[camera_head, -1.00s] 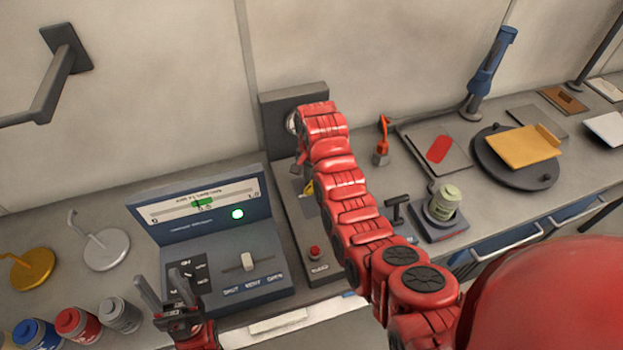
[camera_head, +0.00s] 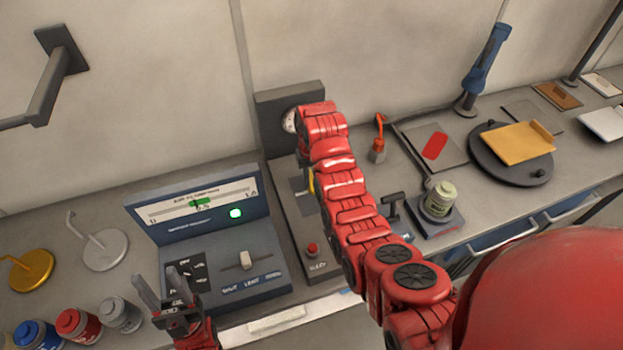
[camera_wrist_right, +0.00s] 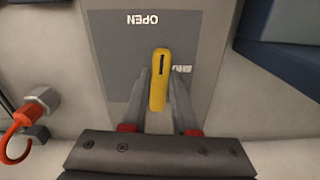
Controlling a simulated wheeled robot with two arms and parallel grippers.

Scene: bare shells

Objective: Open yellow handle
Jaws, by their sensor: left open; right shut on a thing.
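The yellow handle (camera_wrist_right: 158,82) stands between the fingers of my right gripper (camera_wrist_right: 158,98) in the right wrist view. The gripper is shut on it. The handle sits on a grey panel (camera_wrist_right: 112,62) marked "OPEN" above it, with another label to its right partly covered by a finger. In the head view only a thin strip of the yellow handle (camera_head: 312,184) shows beside my right arm, which hides the right gripper. My left gripper (camera_head: 160,287) is open and empty in front of the blue console, its fingers pointing up.
The blue console (camera_head: 215,252) with a lit green lamp stands left of the panel. A red button (camera_head: 312,249) is at the panel's near end. Several cans line the front left.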

